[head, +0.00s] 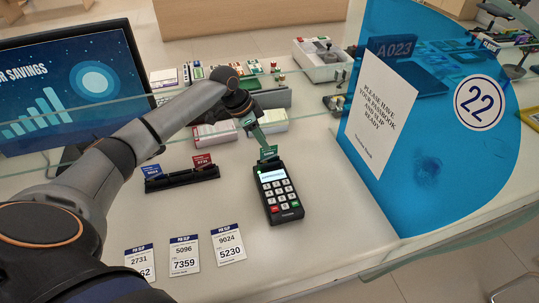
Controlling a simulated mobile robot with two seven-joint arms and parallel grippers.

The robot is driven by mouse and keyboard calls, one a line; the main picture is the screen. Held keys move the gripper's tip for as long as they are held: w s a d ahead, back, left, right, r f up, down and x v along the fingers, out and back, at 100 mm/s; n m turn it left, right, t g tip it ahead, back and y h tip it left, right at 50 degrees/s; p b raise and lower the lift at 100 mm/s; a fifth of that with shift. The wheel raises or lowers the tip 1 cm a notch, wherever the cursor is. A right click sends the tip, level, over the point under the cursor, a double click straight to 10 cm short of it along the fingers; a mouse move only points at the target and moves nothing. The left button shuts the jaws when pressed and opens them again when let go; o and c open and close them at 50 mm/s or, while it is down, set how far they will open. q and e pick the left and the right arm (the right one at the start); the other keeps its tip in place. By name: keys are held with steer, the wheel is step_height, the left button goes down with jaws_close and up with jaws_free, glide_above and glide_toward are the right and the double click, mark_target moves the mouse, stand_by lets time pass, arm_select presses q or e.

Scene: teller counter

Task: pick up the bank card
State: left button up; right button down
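A green bank card (268,152) stands at the top end of the black card terminal (279,193); its lower part is hidden there. A blue card (153,170) and a red card (202,160) stand in a black rack (182,178) to the left. My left gripper (262,141) reaches over the counter, pointing down just above and behind the green card. Its fingertips are small and partly behind the clear screen, so I cannot tell whether they touch the card or are open. My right gripper is not in view.
Three PIN slips (185,255) lie at the front of the counter. A monitor (75,85) stands at the left. A clear screen crosses the counter, and a blue panel (430,120) with a notice (380,108) stands at the right. Trays and stacks of slips lie behind.

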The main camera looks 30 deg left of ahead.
mark_target(269, 152)
arm_select(q)
steer(key=x, duration=0.6)
steer(key=shift+a+f, duration=0.1)
steer(key=shift+f, duration=0.2)
steer(key=shift+c, duration=0.3)
jaws_close()
